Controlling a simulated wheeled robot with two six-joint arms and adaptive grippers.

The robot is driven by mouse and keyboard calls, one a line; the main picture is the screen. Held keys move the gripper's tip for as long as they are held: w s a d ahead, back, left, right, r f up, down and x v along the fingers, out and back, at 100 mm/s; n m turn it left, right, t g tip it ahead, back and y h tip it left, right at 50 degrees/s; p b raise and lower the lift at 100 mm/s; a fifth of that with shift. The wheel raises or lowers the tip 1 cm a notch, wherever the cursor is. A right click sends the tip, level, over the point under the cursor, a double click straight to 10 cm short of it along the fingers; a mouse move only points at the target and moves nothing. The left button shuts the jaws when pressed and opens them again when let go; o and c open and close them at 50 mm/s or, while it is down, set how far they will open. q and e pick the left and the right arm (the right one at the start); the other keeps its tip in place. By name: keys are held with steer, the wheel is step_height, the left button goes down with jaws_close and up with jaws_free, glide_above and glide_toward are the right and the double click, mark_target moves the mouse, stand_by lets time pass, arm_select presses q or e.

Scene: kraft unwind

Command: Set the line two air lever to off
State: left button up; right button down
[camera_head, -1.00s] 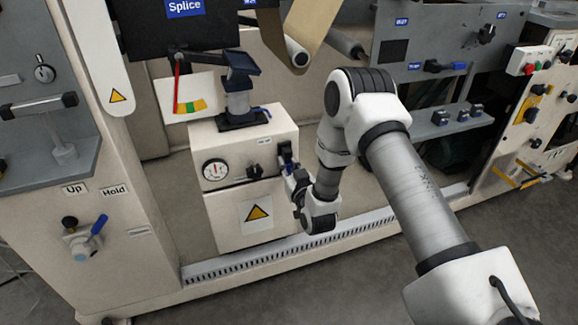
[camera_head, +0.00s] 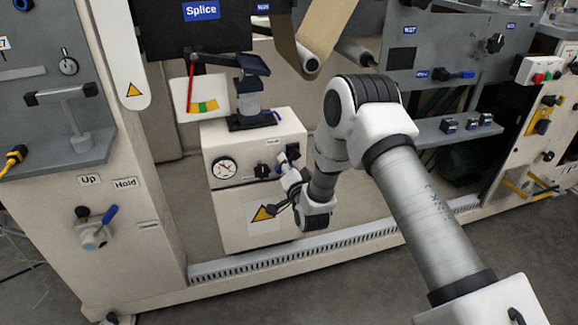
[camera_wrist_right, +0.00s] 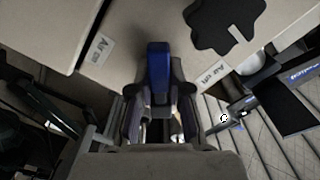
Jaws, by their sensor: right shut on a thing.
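The pale box with a round gauge (camera_head: 224,168) stands in the middle of the head view. My right gripper (camera_head: 284,172) is at the right part of its front face and hides much of that spot. In the right wrist view, my right gripper (camera_wrist_right: 158,104) is shut on a blue lever (camera_wrist_right: 158,72), with a finger on each side. A small label (camera_wrist_right: 98,48) lies left of the lever, too small to read surely. Another label, seemingly "Air off" (camera_wrist_right: 213,74), lies to its right. My left gripper is not in view.
A black knob (camera_wrist_right: 224,25) sits close to the lever in the right wrist view. A warning sign (camera_head: 262,215) is low on the box. A separate blue-handled lever (camera_head: 108,218) is under the "Up" and "Hold" labels. A slotted rail (camera_head: 240,268) runs along the floor.

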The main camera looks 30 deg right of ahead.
steer(key=m, duration=0.2)
steer(key=r+m, duration=0.1)
steer(key=shift+w+a+m, duration=0.1)
steer(key=shift+a+m, duration=0.2)
steer(key=shift+a+r+m+b, duration=0.1)
steer(key=shift+r+m+b, duration=0.15)
steer(key=shift+m, duration=0.9)
steer(key=shift+r+m+b, duration=0.15)
steer(key=shift+r+m, duration=0.2)
steer(key=shift+m, duration=0.8)
steer(key=c, duration=1.1)
jaws_free()
steer(key=v, duration=1.2)
